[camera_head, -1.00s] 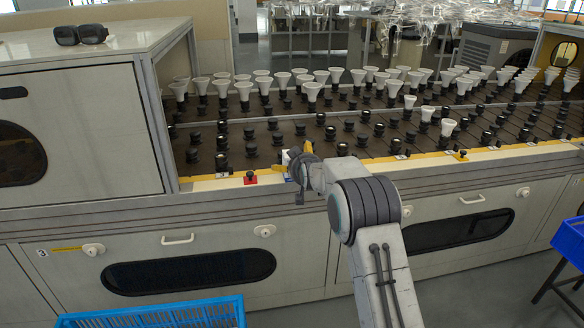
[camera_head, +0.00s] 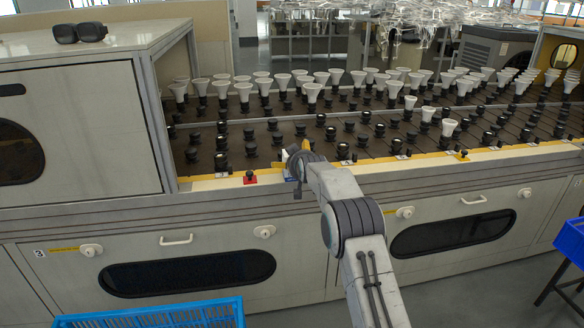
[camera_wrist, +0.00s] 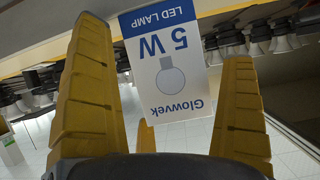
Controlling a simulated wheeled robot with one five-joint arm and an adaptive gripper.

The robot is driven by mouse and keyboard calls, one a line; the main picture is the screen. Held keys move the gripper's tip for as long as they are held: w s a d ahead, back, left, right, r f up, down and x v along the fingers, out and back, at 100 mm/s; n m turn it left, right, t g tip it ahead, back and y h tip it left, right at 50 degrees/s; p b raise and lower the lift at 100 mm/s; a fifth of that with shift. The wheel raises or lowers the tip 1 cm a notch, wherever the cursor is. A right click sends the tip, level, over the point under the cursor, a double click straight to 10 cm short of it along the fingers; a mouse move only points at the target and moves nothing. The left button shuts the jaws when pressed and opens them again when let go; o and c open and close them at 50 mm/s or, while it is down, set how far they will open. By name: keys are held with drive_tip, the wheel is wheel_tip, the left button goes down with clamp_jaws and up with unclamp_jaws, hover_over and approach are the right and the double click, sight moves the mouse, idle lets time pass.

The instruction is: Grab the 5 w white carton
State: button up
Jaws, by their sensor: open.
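The 5 W carton (camera_wrist: 165,75) is white with a blue band reading LED LAMP and a bulb drawing. It appears upside down in the wrist view, between the yellow fingers of my gripper (camera_wrist: 164,45). The fingers are spread, with a visible gap between the carton and the right finger; contact with the left finger is unclear. In the head view my gripper (camera_head: 306,158) is at the front edge of the bulb rack, and only a small blue and white bit of the carton (camera_head: 288,174) shows beside it.
The rack (camera_head: 400,165) holds many black sockets, several with white bulbs. A red button block (camera_head: 250,177) sits on the front ledge left of my gripper. A blue crate (camera_head: 150,318) is at the lower left and a blue bin (camera_head: 570,243) at the right.

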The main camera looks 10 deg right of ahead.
idle(0.3)
drive_tip(key=c, duration=1.2)
